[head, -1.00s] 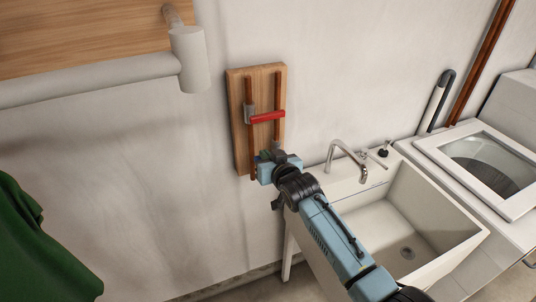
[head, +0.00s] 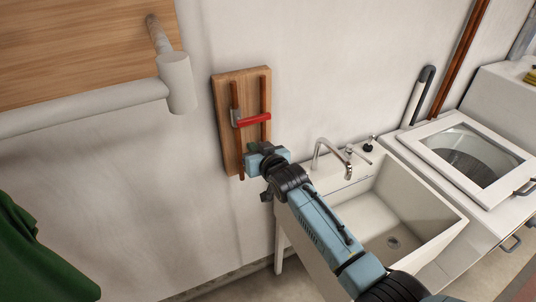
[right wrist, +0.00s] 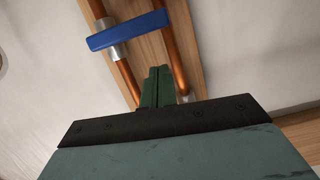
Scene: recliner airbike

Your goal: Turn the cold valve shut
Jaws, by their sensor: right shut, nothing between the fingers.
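In the right wrist view a blue valve handle (right wrist: 127,30) lies crosswise over two copper pipes, with a silver fitting (right wrist: 114,52) on the left pipe beside it. The blue handle does not show in the head view. My right gripper (head: 258,148) is in front of the lower part of the wooden board (head: 225,100). Its green fingers (right wrist: 157,82) are shut and empty. In the right wrist view their tips appear below the blue handle, with a visible gap. My left gripper is not in view.
A red valve handle (head: 254,120) lies across the pipes above my right gripper. A white sink (head: 420,195) with a faucet (head: 330,145) stands to the right, beside a washing machine (head: 480,205). A grey pipe (head: 80,108) runs along the wall at upper left.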

